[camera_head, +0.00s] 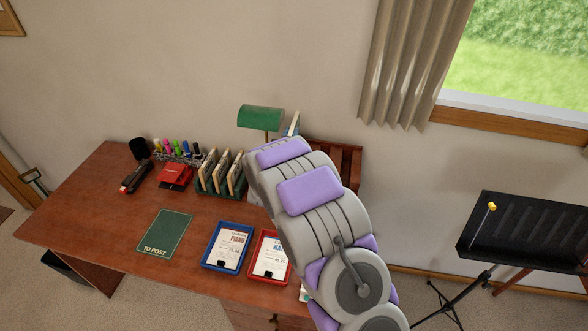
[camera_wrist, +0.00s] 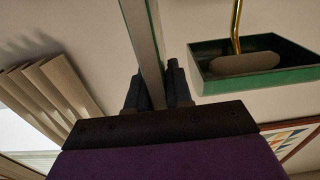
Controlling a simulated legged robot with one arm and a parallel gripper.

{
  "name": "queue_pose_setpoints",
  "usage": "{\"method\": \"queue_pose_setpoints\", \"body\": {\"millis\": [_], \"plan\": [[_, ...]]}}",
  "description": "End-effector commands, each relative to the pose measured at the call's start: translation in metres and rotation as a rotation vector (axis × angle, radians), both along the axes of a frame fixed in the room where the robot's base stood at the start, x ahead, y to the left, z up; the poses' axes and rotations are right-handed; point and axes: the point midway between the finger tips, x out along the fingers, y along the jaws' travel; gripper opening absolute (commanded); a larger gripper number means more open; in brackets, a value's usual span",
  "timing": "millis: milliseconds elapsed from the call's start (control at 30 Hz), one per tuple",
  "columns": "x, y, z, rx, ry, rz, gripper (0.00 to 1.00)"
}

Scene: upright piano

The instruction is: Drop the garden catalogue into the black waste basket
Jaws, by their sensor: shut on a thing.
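In the wrist view my gripper (camera_wrist: 160,88) is shut on a thin, flat thing with pale page edges and greenish covers (camera_wrist: 151,35), seen edge-on. It looks like the garden catalogue, but its cover face does not show. In the head view my arm hides the gripper, near the back of the desk by the green lamp. A black bin, seemingly the waste basket (camera_head: 65,267), stands on the floor below the desk's left front edge. The desk hides part of it.
The wooden desk (camera_head: 105,215) holds a green mat (camera_head: 165,233), a blue tray (camera_head: 205,262), a red tray (camera_head: 255,274), a green file rack (camera_head: 207,185), a red hole punch (camera_head: 175,177) and a black stapler (camera_head: 136,178). The green lamp (camera_head: 260,118) is close to my gripper (camera_wrist: 215,80). A music stand (camera_head: 525,228) stands right.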

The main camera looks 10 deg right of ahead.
Motion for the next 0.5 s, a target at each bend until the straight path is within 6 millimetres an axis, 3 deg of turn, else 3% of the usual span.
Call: {"method": "queue_pose_setpoints", "body": {"millis": [100,200,500], "plan": [[0.005,-0.014,-0.009,0.008,0.002,-0.011,0.00],[0.006,-0.015,-0.012,0.010,0.002,-0.012,0.00],[0.007,0.006,-0.013,-0.008,0.002,-0.008,0.00]]}}
